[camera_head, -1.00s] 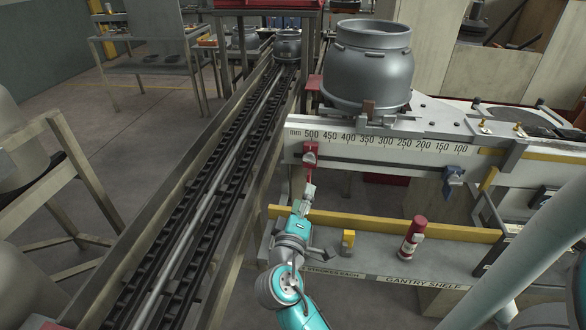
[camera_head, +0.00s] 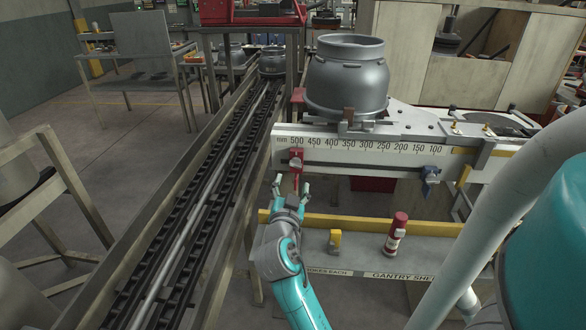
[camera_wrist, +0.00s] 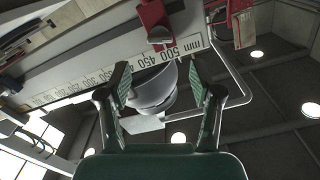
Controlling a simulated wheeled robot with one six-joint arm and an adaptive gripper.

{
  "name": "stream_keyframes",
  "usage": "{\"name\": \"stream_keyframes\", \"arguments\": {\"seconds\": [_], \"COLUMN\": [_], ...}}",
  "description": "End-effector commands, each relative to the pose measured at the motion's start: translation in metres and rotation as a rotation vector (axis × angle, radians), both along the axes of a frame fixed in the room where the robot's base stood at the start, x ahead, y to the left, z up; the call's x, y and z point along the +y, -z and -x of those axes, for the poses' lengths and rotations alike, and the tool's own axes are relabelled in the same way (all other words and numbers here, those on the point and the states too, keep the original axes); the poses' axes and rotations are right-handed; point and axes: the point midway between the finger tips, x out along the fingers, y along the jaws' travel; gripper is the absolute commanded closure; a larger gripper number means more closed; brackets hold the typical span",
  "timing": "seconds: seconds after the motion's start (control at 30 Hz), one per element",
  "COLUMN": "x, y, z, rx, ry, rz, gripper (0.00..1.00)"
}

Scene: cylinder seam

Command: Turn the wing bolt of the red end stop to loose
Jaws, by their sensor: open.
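The red end stop (camera_head: 296,160) sits on the front of the scale beam (camera_head: 360,148), at the 500 end. A narrow red part hangs down from it; I cannot tell how its wing bolt is turned. My gripper (camera_head: 292,184) is just below and in front of the stop, with its two fingers spread apart and nothing held. In the wrist view the red stop (camera_wrist: 153,16) shows at the top, beyond the open fingers (camera_wrist: 158,82), with a small red-and-grey piece (camera_wrist: 160,38) under it. The fingertips appear clear of it.
A blue stop (camera_head: 430,178) is on the beam's right part. A large grey vessel (camera_head: 346,78) stands above the beam. A red-and-white bottle (camera_head: 396,234) and a yellow block (camera_head: 335,241) stand on the gantry shelf (camera_head: 365,250). A roller track (camera_head: 200,190) runs along the left.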

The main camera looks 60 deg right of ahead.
Motion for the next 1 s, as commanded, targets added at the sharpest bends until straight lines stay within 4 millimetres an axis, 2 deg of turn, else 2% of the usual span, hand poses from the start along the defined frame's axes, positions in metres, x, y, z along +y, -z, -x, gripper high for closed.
{"name": "stream_keyframes", "arguments": {"seconds": [0.2, 0.4, 0.6, 0.9, 0.93, 1.0], "x": [-0.038, -0.065, -0.078, -0.08, -0.08, -0.08], "y": [-0.001, -0.001, 0.0, 0.0, 0.0, 0.0], "z": [-0.015, -0.026, -0.032, -0.033, -0.033, -0.033], "rx": [0.0, 0.001, 0.003, 0.003, 0.003, 0.003], "ry": [0.003, 0.001, 0.001, 0.0, 0.0, 0.0], "rz": [0.002, 0.001, 0.002, 0.001, 0.001, 0.001], "gripper": [0.35, 0.35, 0.35, 0.35, 0.38, 0.55]}}
